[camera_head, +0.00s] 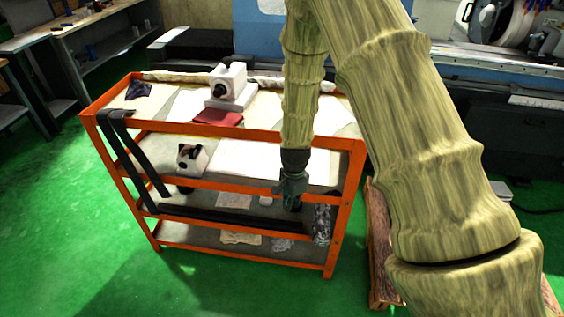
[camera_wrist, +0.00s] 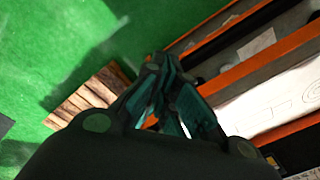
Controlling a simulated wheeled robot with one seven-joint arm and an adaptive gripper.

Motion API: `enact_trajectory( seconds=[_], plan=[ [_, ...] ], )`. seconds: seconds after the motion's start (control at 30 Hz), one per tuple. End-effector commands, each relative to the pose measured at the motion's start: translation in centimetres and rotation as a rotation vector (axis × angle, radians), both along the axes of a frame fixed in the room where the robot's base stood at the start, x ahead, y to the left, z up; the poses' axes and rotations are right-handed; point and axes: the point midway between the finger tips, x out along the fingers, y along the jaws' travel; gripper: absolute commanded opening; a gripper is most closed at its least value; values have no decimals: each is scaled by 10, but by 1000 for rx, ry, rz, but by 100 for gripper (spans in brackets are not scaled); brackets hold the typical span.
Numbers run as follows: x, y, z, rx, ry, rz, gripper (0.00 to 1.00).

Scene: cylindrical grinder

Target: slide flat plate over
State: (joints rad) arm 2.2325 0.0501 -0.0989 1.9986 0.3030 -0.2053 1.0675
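No plate stands out for certain. A flat dark red piece (camera_head: 219,117) lies on the top of the orange shelf cart, in front of a white block-like device (camera_head: 229,86). White flat sheets (camera_head: 262,160) lie on the level below. My gripper (camera_head: 291,193) hangs down at the cart's front, right of centre, apart from the red piece. In the wrist view my gripper's dark green fingers (camera_wrist: 165,72) converge, with their tips close together. I see nothing held between them, but whether they meet is unclear.
The orange cart (camera_head: 232,184) has several levels. Black straps (camera_head: 133,157) hang on its left side. A black-and-white box (camera_head: 193,158) sits on a middle level. A wooden pallet (camera_head: 380,245) stands right of the cart. The green floor (camera_head: 75,225) at left is clear.

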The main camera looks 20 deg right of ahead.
Motion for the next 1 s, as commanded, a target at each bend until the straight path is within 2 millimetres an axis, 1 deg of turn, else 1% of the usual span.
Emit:
enact_trajectory(
  seconds=[0.03,0.07,0.1,0.17,0.2,0.27,0.3,0.37,0.4,0.43,0.5,0.6,0.7,0.8,0.9,1.0],
  plan=[
    [-27,-1,-27,-17,17,78,0],
    [-42,-1,-40,-27,21,134,0],
    [-62,-1,-57,-41,25,209,0],
    [-92,0,-81,-56,35,329,0],
    [-112,2,-96,-63,41,411,0],
    [-140,6,-118,-71,51,534,0],
    [-159,9,-131,-73,56,615,0],
    [-188,14,-149,-73,63,739,0],
    [-208,19,-158,-71,65,820,0],
    [-222,22,-165,-67,65,881,0],
    [-255,29,-177,-58,64,1014,0],
    [-294,39,-186,-42,55,1176,0],
    [-323,47,-190,-27,42,1297,0],
    [-340,54,-192,-17,29,1375,0],
    [-349,58,-192,-12,22,1415,0],
    [-351,59,-192,-12,18,1427,0]
  ],
)
